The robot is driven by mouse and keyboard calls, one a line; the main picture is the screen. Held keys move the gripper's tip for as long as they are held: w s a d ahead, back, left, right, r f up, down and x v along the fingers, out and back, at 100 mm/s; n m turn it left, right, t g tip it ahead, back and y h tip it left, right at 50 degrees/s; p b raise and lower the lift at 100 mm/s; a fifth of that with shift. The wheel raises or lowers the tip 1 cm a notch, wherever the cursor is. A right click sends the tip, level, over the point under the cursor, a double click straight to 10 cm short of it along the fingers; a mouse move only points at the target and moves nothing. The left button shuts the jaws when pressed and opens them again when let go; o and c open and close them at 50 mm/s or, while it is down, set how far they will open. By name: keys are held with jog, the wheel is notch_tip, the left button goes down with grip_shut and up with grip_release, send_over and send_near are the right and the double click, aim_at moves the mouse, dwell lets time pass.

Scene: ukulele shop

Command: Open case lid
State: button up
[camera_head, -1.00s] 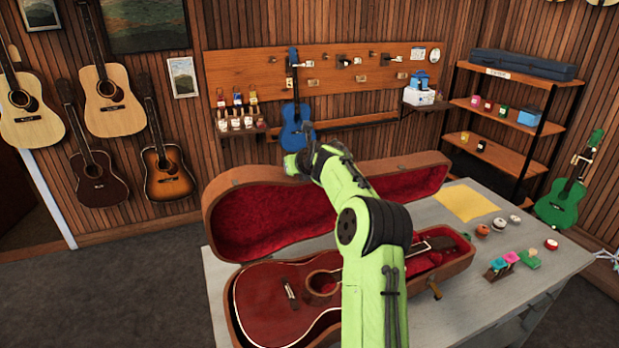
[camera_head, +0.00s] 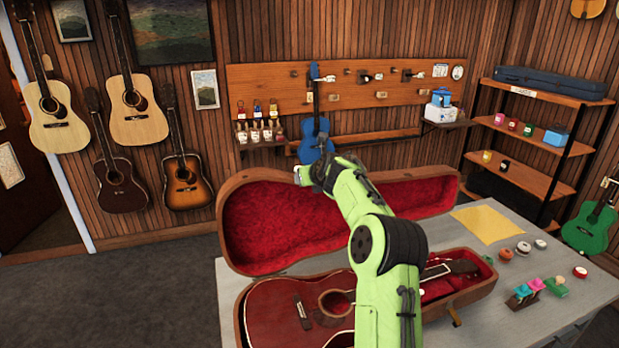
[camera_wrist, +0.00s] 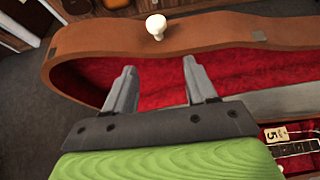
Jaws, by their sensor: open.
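The brown guitar case stands open on the grey table, its red-lined lid (camera_head: 268,228) raised and leaning back. The lid also shows in the wrist view (camera_wrist: 225,36), with a white knob (camera_wrist: 156,27) on its rim. A dark red ukulele (camera_head: 285,314) lies in the lower half of the case (camera_head: 481,289). My gripper (camera_head: 300,174) is at the lid's upper edge in the head view. In the wrist view its two grey fingers (camera_wrist: 160,85) are apart with nothing between them, a little short of the knob. My arm hides part of the lid and the ukulele.
A yellow sheet (camera_head: 487,225), several small round items and a stand with coloured pieces (camera_head: 523,293) are on the table's right. A blue ukulele (camera_head: 316,135) hangs behind the case. Shelves (camera_head: 520,170) stand at the right. Open floor lies left of the table.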

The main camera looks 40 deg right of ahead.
jog(key=b+v, duration=0.5)
jog(key=v, duration=1)
jog(key=shift+s+a+r, duration=0.2)
jog(key=shift+s, duration=0.05)
